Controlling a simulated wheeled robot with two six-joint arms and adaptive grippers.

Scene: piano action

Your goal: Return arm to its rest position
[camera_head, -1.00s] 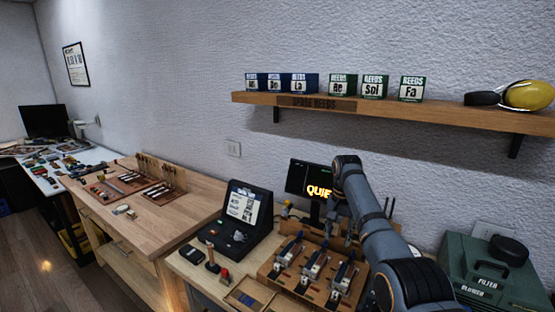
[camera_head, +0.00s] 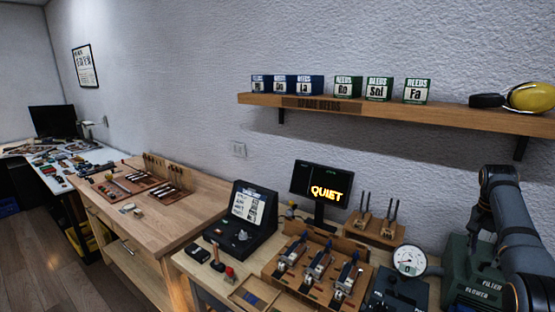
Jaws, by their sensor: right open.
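My right arm stands at the far right edge, in front of the filter blower box. Its dark grey links run up from the bottom right corner and bend at the top. My right gripper (camera_head: 480,225) hangs below that bend, small and dark against the green box and wall. It is open, clear of the bench and away from the wooden rack, with nothing seen in it. My left gripper is not in view.
The wooden rack (camera_head: 270,270) with several reed devices, the screen reading QUIET (camera_head: 321,182), a round dial gauge (camera_head: 409,260) and the green filter blower (camera_head: 462,268) crowd the bench. The shelf (camera_head: 400,111) with reed boxes and yellow ear defenders (camera_head: 530,97) is above.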

